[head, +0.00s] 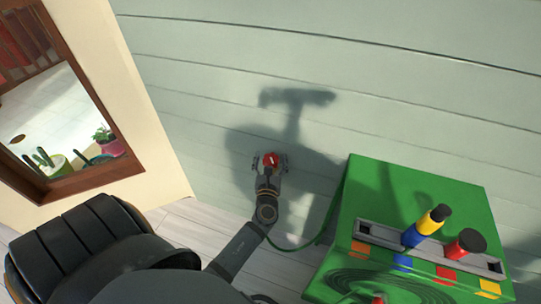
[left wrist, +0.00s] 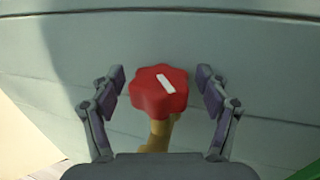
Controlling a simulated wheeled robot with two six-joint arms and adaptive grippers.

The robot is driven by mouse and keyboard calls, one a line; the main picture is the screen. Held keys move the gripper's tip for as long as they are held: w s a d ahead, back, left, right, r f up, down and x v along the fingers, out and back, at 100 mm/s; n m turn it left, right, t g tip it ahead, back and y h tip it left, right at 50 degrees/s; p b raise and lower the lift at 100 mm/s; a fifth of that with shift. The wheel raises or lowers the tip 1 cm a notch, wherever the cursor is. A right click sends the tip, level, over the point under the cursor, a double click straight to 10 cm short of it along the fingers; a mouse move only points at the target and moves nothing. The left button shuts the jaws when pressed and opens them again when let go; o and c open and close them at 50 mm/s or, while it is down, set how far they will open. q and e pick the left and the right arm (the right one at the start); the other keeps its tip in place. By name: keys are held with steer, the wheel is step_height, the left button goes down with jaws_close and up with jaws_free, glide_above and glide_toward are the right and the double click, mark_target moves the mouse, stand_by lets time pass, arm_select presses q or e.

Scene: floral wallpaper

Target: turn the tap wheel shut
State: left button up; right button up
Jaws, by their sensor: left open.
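The tap wheel (head: 271,160) is a red, lobed knob with a white bar mark, in front of the pale green wall. In the left wrist view the tap wheel (left wrist: 158,92) sits on a brass-coloured stem (left wrist: 160,132), its white mark slanting. My left gripper (head: 269,162) is at the wheel. In the left wrist view its fingers (left wrist: 160,80) stand open on either side of the wheel, with a gap visible on both sides. Most of the tap body is hidden behind the wheel and gripper. My right gripper is not in view.
A green box (head: 424,190) stands right of the tap, with a slotted tray holding a yellow-and-blue handle (head: 427,226) and a red one (head: 464,246). A green hose (head: 310,240) runs beside it. A wood-framed opening (head: 65,130) with potted plants is at left.

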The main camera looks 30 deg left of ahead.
arm_select(q)
steer(key=c, duration=1.2)
stand_by(0.5)
steer(key=o, duration=1.2)
steer(key=v, duration=0.7)
steer(key=shift+s, duration=0.25)
steer(key=shift+d+r, duration=0.1)
